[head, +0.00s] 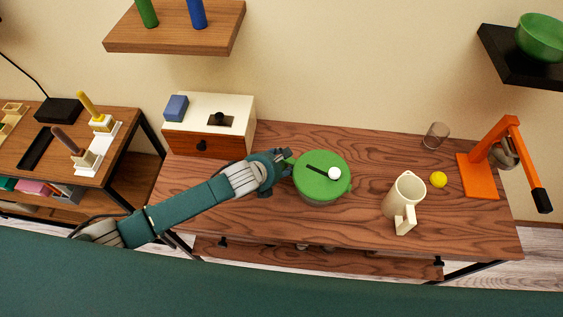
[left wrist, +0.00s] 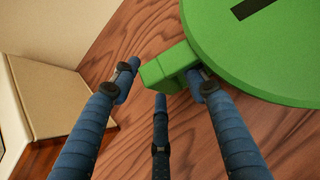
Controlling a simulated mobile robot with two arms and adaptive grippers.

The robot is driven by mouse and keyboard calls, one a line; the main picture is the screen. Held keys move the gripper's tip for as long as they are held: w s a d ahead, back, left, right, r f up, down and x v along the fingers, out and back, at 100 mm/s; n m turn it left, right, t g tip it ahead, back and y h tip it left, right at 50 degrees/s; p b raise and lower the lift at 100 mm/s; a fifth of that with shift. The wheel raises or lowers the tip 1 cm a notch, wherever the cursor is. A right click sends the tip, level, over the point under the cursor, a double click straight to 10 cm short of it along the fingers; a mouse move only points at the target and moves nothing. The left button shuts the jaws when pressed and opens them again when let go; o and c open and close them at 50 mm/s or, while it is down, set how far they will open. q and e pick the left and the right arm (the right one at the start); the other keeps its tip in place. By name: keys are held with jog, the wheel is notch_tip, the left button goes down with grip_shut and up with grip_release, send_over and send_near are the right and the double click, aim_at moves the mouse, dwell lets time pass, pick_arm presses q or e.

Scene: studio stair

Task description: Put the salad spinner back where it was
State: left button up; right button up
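The salad spinner (head: 316,187) stands upright on the wooden table, with a round green lid, a dark slot and a white knob. My left gripper (head: 284,163) is at its left side, by a small green lug. In the left wrist view the spinner's green rim (left wrist: 270,85) fills the upper right. The lug points between the fingers of my left gripper (left wrist: 163,82). The fingers are open, with a clear gap on the left finger's side; the right finger is close to or touching the lug. My right gripper is not in view.
A cream pitcher (head: 403,195), yellow ball (head: 438,180), glass (head: 436,135) and orange press (head: 480,175) stand to the right. A white-topped drawer box (head: 200,142) with a blue block stands behind left. Bare wood lies between box and spinner. Shelves hang above.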

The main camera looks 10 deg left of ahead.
pick_arm(q)
jog(key=shift+r, duration=0.2)
jog(key=v, duration=1.2)
jog(key=shift+b, duration=0.45)
